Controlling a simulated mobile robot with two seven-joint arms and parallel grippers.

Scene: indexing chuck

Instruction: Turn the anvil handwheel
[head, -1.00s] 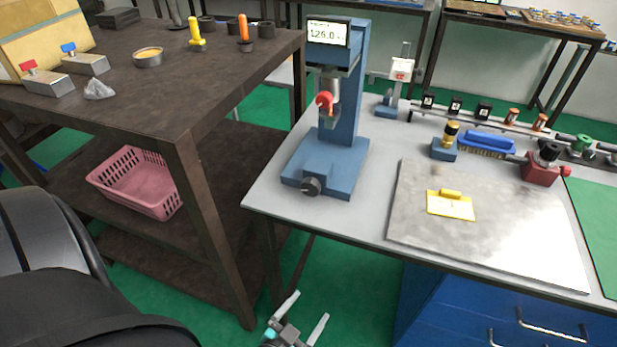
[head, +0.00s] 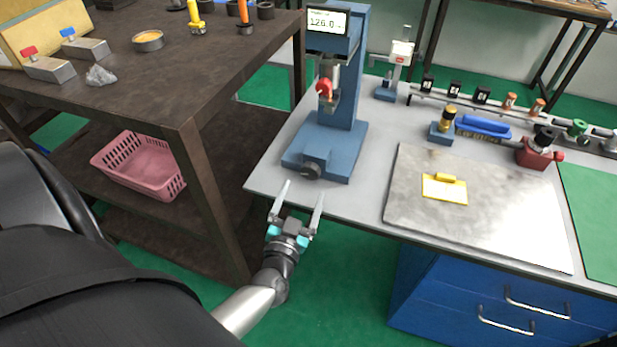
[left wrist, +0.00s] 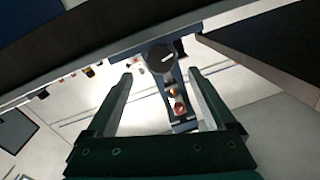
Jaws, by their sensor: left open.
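The anvil handwheel is the dark round knob (head: 312,170) low on the front of the blue press (head: 330,151), at the near left of the grey table. In the left wrist view the knob (left wrist: 162,57) lies beyond the fingertips, in line with the gap. My left gripper (head: 303,190) is open and empty, just off the table's front edge, its fingers pointing toward the press. In the left wrist view both fingers (left wrist: 160,74) stand apart, with nothing between them. The gripper appears not to touch the knob. My right gripper is not in view.
A dark workbench (head: 215,85) with a corner post stands close on the left, a pink basket (head: 138,165) on its lower shelf. A metal plate (head: 500,225) with a yellow piece lies to the right. Blue drawers (head: 450,310) are below the table. Floor around the gripper is clear.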

